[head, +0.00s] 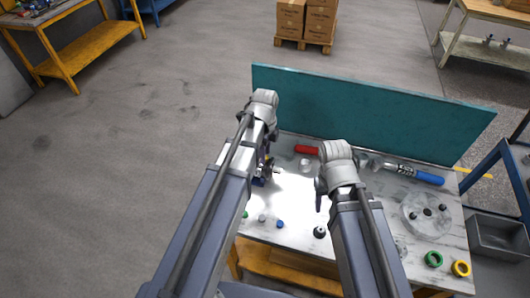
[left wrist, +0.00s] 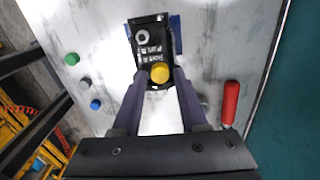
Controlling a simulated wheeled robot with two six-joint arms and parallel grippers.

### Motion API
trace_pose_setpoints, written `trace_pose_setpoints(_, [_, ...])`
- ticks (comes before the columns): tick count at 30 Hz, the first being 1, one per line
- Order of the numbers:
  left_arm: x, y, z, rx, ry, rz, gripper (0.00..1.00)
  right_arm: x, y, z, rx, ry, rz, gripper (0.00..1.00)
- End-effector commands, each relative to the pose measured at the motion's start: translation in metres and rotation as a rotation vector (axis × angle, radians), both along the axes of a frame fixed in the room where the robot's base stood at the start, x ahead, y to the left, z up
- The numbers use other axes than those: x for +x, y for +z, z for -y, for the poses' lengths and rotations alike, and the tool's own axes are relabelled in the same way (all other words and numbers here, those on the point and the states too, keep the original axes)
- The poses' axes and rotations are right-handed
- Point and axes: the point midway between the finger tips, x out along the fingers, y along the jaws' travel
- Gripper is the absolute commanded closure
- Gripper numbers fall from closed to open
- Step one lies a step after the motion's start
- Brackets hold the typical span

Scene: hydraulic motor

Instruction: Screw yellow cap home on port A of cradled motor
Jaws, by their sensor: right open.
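The dark motor (left wrist: 143,50) lies below my left gripper in the left wrist view, with labels and a pale ringed port (left wrist: 142,37) on its upper face. Blue cradle parts (left wrist: 176,35) show beside it. The yellow cap (left wrist: 159,72) is at the motor's near end, between the fingertips of my left gripper (left wrist: 161,78). The fingers flank the cap closely; whether they press on it is unclear. How deep the cap sits is hidden. In the head view my left arm mostly covers the motor (head: 260,181). My right gripper (head: 319,196) is open and empty above the table, right of the motor.
Green (left wrist: 72,59), white (left wrist: 85,84) and blue (left wrist: 95,104) caps lie left of the motor. A red cylinder (left wrist: 230,103) lies right. A teal panel (head: 370,115) bounds the table's back. A round tray (head: 427,225), green ring (head: 434,259) and yellow ring (head: 460,268) stand right.

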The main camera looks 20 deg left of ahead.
Motion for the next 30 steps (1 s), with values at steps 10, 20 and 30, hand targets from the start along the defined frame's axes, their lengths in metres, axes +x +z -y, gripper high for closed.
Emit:
trace_pose_setpoints(10, [0.000,0.004,0.000,0.000,0.001,0.000,0.57,0.000,0.004,0.000,0.000,0.000,0.000,0.50])
trace_pose_setpoints(20, [0.000,0.023,0.000,0.000,0.001,0.000,0.57,0.000,0.023,0.000,0.000,0.000,0.000,0.50])
trace_pose_setpoints(30, [0.000,0.036,0.000,0.000,0.001,0.000,0.57,0.000,0.036,0.000,0.000,0.000,0.000,0.50])
